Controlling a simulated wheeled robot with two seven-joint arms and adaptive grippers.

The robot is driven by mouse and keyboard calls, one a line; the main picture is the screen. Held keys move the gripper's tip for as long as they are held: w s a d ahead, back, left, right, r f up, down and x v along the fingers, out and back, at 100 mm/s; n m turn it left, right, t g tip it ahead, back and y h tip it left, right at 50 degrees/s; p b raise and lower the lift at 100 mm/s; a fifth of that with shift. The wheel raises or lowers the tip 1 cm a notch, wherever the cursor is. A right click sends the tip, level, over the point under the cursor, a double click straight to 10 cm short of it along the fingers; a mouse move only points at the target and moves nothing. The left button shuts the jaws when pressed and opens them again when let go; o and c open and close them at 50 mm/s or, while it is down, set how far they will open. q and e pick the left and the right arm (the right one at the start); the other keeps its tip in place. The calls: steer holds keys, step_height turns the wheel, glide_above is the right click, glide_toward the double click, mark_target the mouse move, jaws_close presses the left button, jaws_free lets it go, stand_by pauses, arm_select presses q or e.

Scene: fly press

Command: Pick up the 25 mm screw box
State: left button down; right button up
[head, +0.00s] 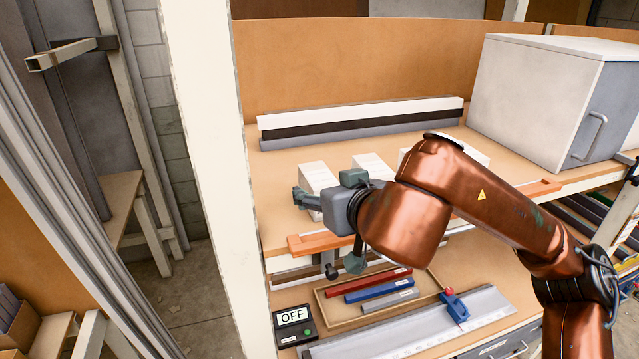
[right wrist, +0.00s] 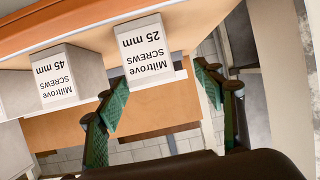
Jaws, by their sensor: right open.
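In the right wrist view, the white 25 mm screw box (right wrist: 152,47) shows its labelled face, upside down. In the head view it is the leftmost white box (head: 317,175) on the upper shelf, partly hidden by my gripper. My right gripper (head: 325,192) is at its near side. In the right wrist view its green fingers (right wrist: 160,80) are open, one on either side of the box's width, with nothing held. The box appears just beyond the fingertips; contact cannot be told. My left gripper is not in view.
A 45 mm screw box (right wrist: 57,76) stands next to it. An orange strip (head: 320,242) runs along the shelf's front. Below lie a tray (head: 325,308) of coloured bars, an OFF box (head: 293,322) and a ruler (head: 410,335). A white post (head: 205,140) stands left; a grey cabinet (head: 530,95) right.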

mark_target(327, 184)
steer(key=shift+d+p+x, duration=0.2)
steer(key=shift+p+x, duration=0.55)
steer(key=shift+x, duration=0.35)
steer(key=w+p, duration=0.1)
steer(key=w, duration=0.2)
steer(key=shift+a+f+p, duration=0.1)
steer(key=shift+f+p, duration=0.1)
steer(key=shift+p, duration=0.2)
steer(key=shift+x, duration=0.85)
steer(key=shift+a+f, duration=0.15)
steer(key=c, duration=0.5)
steer(key=shift+c, duration=1.3)
steer(key=c, duration=0.8)
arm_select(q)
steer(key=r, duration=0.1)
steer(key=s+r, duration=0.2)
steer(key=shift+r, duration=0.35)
arm_select(e)
steer(key=shift+c, duration=0.4)
